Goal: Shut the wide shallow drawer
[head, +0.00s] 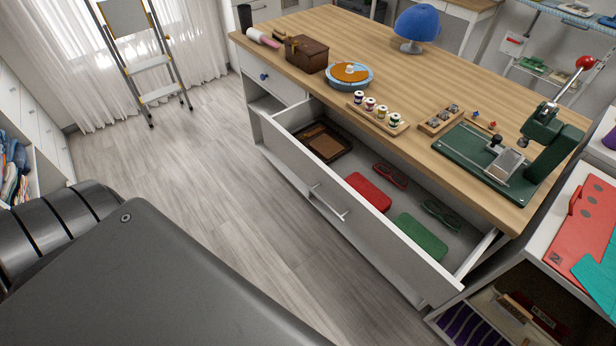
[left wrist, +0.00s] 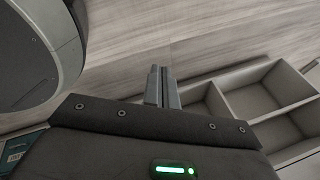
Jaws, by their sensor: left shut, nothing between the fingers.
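The wide shallow drawer (head: 300,168) stands pulled out from the wooden-topped white unit in the head view. Its front has a metal bar handle (head: 328,203). Inside lie a dark tray (head: 325,142), a red case (head: 368,192), a green case (head: 421,237), red glasses (head: 390,176) and green glasses (head: 441,213). My left gripper (left wrist: 161,88) shows in the left wrist view with its fingers together and empty, above the floor and left of open cubbies. It does not show in the head view, so its distance to the drawer is unclear. My right gripper is in neither view.
The worktop (head: 310,25) carries a blue hat on a stand, a round blue tin, spools and a green press (head: 545,140). A stepladder (head: 145,60) stands at the back left. Open cubbies (left wrist: 260,95) show in the left wrist view. Floor before the drawer is clear.

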